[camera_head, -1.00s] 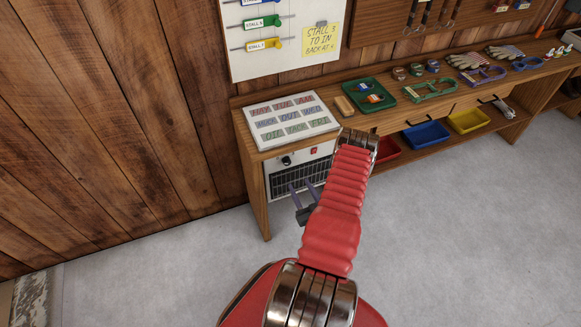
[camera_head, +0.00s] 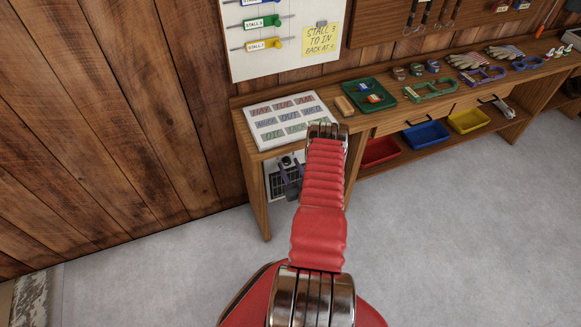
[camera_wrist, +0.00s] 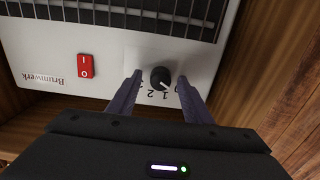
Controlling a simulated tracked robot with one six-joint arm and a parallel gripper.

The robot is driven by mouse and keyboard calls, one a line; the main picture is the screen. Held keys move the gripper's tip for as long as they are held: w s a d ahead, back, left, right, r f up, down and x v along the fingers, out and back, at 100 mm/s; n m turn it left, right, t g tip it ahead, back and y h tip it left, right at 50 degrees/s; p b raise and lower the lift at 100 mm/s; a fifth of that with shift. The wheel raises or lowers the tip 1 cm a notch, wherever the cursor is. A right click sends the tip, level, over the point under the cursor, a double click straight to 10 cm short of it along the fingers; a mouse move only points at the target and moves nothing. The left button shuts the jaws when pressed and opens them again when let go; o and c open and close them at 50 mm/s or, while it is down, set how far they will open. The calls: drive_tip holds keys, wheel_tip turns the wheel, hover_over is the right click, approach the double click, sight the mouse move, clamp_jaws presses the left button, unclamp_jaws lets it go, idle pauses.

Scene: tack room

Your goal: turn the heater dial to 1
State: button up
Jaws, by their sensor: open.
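The white heater (camera_head: 270,187) stands under the left end of the bench and shows upside down in the wrist view (camera_wrist: 108,50). Its round black dial (camera_wrist: 160,76) has a white pointer mark, which seems to point lower right in the wrist view, between the 1 and the 0; I cannot tell exactly. The digits 2, 1 and 0 show beneath it, inverted. My gripper (camera_wrist: 160,80) is open, with one dark finger on each side of the dial and gaps showing. Contact is not visible. In the head view my gripper (camera_head: 291,181) is in front of the heater, partly behind my arm.
A red rocker switch (camera_wrist: 86,66) is left of the dial in the wrist view, and the dark grille (camera_wrist: 120,14) is above. Wooden bench sides flank the heater. Red (camera_head: 380,151), blue (camera_head: 426,134) and yellow (camera_head: 468,120) bins sit on the lower shelf.

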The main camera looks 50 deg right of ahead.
drive_tip(key=shift+c, duration=0.3)
drive_tip(key=c, duration=0.9)
drive_tip(key=shift+s+d, duration=0.1)
drive_tip(key=shift+d, duration=0.2)
drive_tip(key=shift+c, duration=0.5)
drive_tip(key=shift+a, duration=0.15)
